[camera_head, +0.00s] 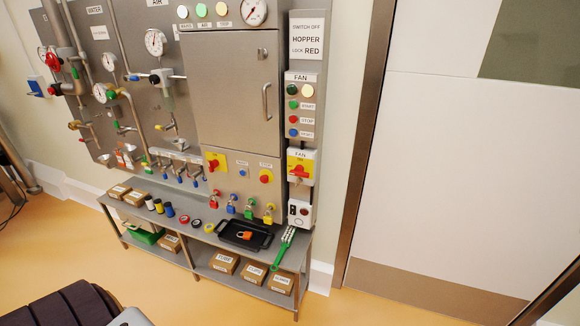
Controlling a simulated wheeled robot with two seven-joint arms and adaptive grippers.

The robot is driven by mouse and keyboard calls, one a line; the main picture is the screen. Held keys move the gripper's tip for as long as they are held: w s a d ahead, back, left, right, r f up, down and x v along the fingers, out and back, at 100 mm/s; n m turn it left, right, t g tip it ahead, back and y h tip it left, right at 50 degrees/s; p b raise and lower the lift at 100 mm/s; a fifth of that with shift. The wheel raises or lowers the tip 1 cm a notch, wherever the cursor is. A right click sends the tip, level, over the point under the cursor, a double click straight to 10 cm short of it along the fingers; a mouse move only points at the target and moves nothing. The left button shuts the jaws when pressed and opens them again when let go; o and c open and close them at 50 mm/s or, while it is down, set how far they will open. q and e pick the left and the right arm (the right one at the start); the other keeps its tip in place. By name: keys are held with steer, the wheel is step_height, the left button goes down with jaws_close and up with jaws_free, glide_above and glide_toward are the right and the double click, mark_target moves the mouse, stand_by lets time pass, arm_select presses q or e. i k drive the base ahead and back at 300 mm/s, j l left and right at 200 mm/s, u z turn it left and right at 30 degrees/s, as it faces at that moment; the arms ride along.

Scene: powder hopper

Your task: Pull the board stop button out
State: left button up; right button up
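Neither of my grippers shows in this view, and nothing touches the stop button.
A steel bench (205,238) runs below the board, holding tape rolls, a black tray (245,235) with an orange padlock, and a green-handled brush (283,248). Coloured padlocks (249,208) hang below the button. A fan panel (301,105) stands to its right.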

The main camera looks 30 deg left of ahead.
mark_target(263, 179)
steer(key=u, duration=1.25)
